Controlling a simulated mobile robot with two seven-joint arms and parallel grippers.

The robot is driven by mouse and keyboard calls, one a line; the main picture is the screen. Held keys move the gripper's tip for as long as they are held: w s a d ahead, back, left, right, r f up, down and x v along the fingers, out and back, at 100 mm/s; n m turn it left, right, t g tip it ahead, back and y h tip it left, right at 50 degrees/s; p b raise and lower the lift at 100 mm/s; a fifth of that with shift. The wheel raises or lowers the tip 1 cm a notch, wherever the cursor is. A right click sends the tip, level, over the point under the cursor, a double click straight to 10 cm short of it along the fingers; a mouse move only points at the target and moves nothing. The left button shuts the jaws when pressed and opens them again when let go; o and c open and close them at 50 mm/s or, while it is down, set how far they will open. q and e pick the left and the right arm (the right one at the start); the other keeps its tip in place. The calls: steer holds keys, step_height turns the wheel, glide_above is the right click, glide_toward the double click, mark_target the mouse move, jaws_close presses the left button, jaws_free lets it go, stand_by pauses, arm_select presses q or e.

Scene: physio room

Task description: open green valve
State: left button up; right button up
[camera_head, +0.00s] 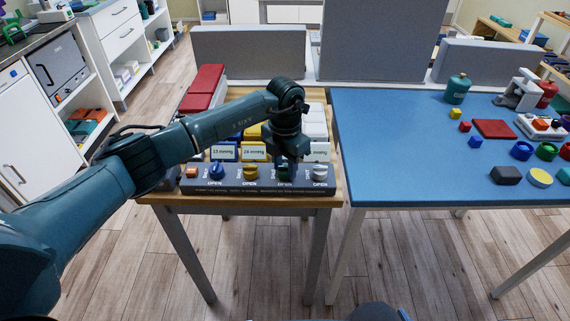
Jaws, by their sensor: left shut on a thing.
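A dark valve panel (234,189) lies along the front edge of the wooden table. It carries a row of valve knobs over "OPEN" marks: a blue valve (216,170), a yellow valve (250,171) and a white valve (320,171). My left gripper (285,169) points down at the place between the yellow and white valves. It is shut on the green valve there, which the fingers mostly hide. How far that valve is turned cannot be told. My right gripper is not in view.
Pressure displays (254,152) and colored blocks stand behind the panel, with a red box (204,86) at back left. The blue table (400,150) at right is clear on its left side; a green bottle (457,88) and small items stand on it.

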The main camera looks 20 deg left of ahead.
arm_select(q)
steer(key=n, duration=0.5)
steer(key=shift+r+p, duration=0.1)
steer(key=shift+p, duration=0.2)
steer(key=n+p, duration=0.1)
steer(key=n, duration=0.3)
steer(key=shift+n, duration=0.3)
steer(key=shift+n+p, duration=0.3)
steer(key=shift+n, duration=0.6)
steer(key=n+p, duration=0.1)
steer(key=n, duration=0.1)
steer(key=shift+n, duration=0.3)
steer(key=shift+n+p, duration=0.35)
steer(key=shift+n, duration=1.35)
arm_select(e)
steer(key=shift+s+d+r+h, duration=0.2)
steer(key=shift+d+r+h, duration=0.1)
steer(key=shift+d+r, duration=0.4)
arm_select(q)
steer(key=shift+n, duration=0.3)
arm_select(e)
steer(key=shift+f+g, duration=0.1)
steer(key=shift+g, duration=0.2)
